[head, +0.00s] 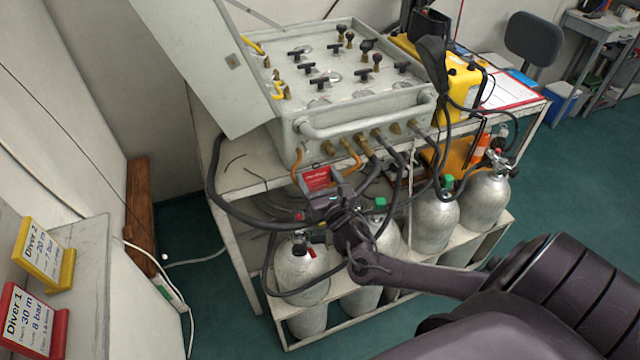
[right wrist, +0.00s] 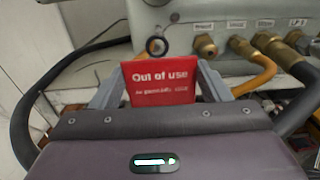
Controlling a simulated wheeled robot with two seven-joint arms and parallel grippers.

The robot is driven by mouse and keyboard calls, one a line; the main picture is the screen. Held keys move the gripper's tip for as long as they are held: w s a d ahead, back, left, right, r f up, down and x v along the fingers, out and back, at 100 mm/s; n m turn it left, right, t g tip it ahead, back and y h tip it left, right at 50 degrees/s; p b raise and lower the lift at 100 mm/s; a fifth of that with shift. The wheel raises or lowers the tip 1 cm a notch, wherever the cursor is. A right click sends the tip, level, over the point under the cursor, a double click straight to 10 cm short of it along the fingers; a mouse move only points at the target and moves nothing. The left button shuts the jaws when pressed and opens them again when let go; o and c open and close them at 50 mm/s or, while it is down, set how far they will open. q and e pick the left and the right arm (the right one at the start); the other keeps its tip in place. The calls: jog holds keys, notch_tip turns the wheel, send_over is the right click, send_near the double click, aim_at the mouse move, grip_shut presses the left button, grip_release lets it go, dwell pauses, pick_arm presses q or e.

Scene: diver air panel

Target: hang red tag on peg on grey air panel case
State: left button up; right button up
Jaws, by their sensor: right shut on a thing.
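The red tag (head: 317,178) with white lettering is held upright in my right gripper (head: 320,197), just in front of the lower front face of the grey air panel case (head: 290,128). In the right wrist view the red tag (right wrist: 162,84) reads "Out of use" and sits between the two grey fingers of my right gripper (right wrist: 160,92). A dark round peg end with a pale ring (right wrist: 157,46) shows on the case just above the tag's top edge. I cannot tell whether they touch. My left gripper is not in view.
Brass fittings (right wrist: 206,46) with hoses line the case front, right of the tag. An orange hose (right wrist: 258,72) hangs close by. Silver cylinders (head: 302,268) stand below the bench. Yellow and red diver signs (head: 45,255) stand at the left.

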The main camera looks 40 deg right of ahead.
jog(key=shift+b+x, duration=1.25)
jog(key=shift+x, duration=0.45)
jog(key=shift+w+f, duration=0.1)
jog(key=shift+w, duration=0.1)
jog(key=shift+w, duration=0.2)
jog(key=shift+p, duration=0.3)
jog(key=shift+w+d, duration=0.15)
jog(key=shift+w, duration=0.1)
jog(key=shift+w+d+b, duration=0.15)
jog(key=shift+w+b, duration=0.35)
jog(key=shift+w, duration=0.2)
jog(key=shift+w, duration=0.15)
jog(key=shift+w+d, duration=0.1)
jog(key=shift+w, duration=0.3)
jog(key=shift+f, duration=0.2)
dwell(0.4)
